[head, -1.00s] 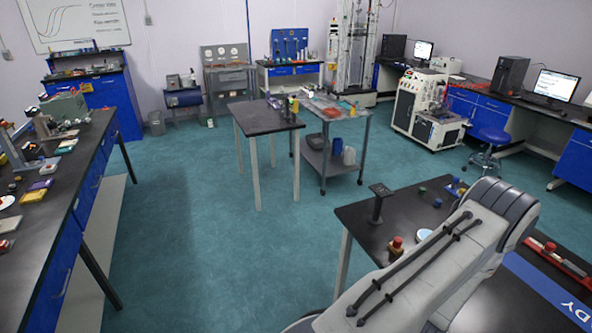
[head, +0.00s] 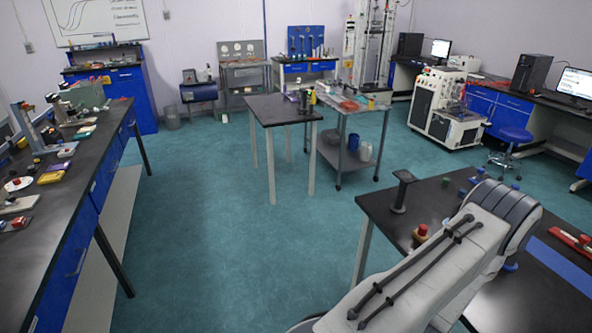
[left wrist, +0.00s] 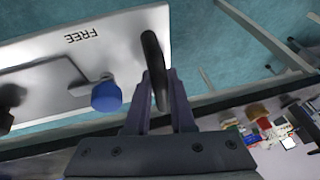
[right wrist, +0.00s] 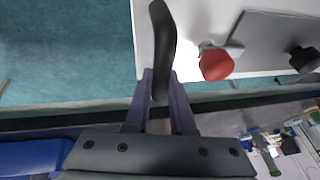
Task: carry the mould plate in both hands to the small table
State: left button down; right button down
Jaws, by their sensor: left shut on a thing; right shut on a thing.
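The mould plate is a flat silver-grey plate. In the left wrist view the plate (left wrist: 50,45) carries the word FREE, a blue knob (left wrist: 106,97) and a black handle (left wrist: 152,55). My left gripper (left wrist: 160,80) is shut on that handle. In the right wrist view the plate (right wrist: 195,20) has a red knob (right wrist: 215,65) and another black handle (right wrist: 162,30). My right gripper (right wrist: 160,80) is shut on that handle. Neither gripper nor the plate shows in the head view. A small black-topped table (head: 275,110) with pale legs stands ahead, with small items at its far right corner.
A grey trolley (head: 345,165) stands right behind the small table. A long bench (head: 105,150) with several items runs along the left. A black table (head: 385,198) with small items is at the right, partly behind my arm. The teal floor (head: 210,220) between them is clear.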

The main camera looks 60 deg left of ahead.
aim_at(266, 110)
jog(key=u, duration=2.1)
jog(key=i, duration=4.3)
